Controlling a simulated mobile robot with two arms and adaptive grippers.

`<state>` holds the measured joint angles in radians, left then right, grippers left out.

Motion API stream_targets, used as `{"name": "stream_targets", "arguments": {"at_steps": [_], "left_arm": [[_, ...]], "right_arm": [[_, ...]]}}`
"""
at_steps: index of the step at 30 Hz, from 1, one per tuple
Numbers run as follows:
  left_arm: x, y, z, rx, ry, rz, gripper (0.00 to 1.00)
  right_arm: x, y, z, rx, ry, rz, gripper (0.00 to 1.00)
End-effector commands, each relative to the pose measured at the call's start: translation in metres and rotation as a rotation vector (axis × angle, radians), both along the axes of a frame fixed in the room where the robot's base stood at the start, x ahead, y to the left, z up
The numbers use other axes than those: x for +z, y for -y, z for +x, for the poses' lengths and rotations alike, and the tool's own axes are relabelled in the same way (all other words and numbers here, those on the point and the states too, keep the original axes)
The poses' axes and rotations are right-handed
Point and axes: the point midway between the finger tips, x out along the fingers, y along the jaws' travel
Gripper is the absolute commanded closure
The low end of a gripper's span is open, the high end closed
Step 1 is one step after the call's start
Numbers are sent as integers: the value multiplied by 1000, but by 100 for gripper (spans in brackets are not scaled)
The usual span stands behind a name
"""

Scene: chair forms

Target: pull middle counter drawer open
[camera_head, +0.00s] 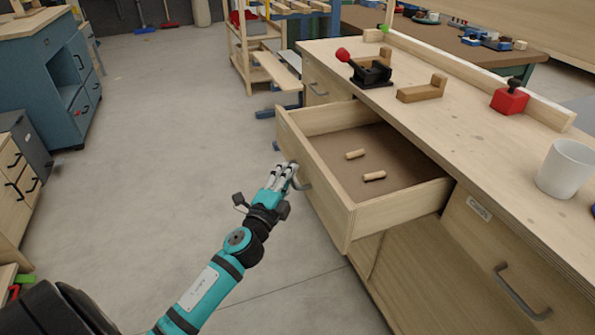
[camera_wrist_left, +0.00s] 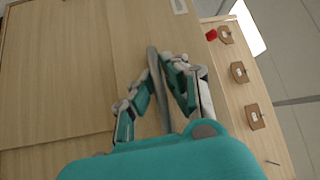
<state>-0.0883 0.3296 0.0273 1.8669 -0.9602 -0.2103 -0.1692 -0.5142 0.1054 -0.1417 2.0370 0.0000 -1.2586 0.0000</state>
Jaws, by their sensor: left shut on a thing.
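The middle counter drawer (camera_head: 322,196) stands pulled well out from the wooden counter (camera_head: 452,118) in the head view. Two small wooden dowels lie inside it, one nearer the back (camera_head: 355,154) and one nearer the front (camera_head: 374,176). My left gripper (camera_head: 288,172) is at the drawer's front face, shut on its grey bar handle (camera_head: 303,182). In the left wrist view the handle (camera_wrist_left: 158,85) passes between the fingers (camera_wrist_left: 155,80). My right gripper does not show.
On the counter are a black clamp with a red knob (camera_head: 368,70), a wooden block (camera_head: 422,90), a red block (camera_head: 510,98) and a white cup (camera_head: 567,168). A closed drawer with a handle (camera_head: 522,292) is at right. Blue cabinets (camera_head: 55,80) stand left. The floor between is clear.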

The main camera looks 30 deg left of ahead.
Motion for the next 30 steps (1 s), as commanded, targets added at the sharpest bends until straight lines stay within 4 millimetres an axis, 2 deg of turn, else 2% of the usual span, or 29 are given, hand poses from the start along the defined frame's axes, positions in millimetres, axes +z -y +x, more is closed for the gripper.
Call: {"name": "stream_targets", "arguments": {"at_steps": [1,15,16,21,30], "left_arm": [[-5,2,-2,-6,-8,-7,100],[-6,0,-4,-7,-10,-9,100],[-7,0,-4,-7,-10,-9,88],[-5,-1,-4,-5,-8,-5,66],[-3,-1,-6,-2,-3,-3,66]], "right_arm": [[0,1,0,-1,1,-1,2],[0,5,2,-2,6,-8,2],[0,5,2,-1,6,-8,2],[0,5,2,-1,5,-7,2],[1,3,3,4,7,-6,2]]}}
